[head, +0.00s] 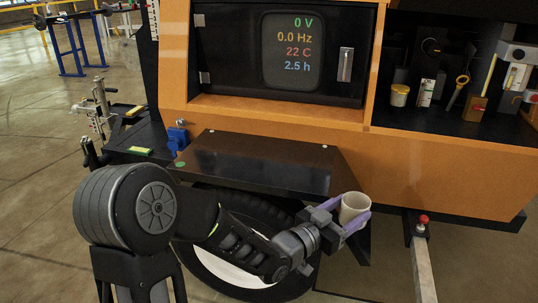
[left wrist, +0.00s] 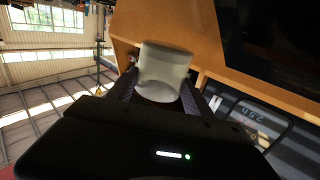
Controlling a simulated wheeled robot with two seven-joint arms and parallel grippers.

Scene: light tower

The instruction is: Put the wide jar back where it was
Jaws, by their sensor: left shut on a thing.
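A wide pale jar (head: 354,207) is held between the purple-grey fingers of my left gripper (head: 345,217). It is close to upright, in front of the orange machine, just off the right front corner of the black fold-down shelf (head: 255,163). In the left wrist view the jar (left wrist: 164,68) sits between the two fingers, which are closed on its sides. Its contents cannot be made out. My right gripper is not in view.
The shelf top looks bare apart from small round marks. The open compartment at right holds a yellow-lidded jar (head: 399,95), a small white carton (head: 425,92) and tools. A red-topped drawbar (head: 422,240) stands right of my gripper. A wheel (head: 235,265) lies below the shelf.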

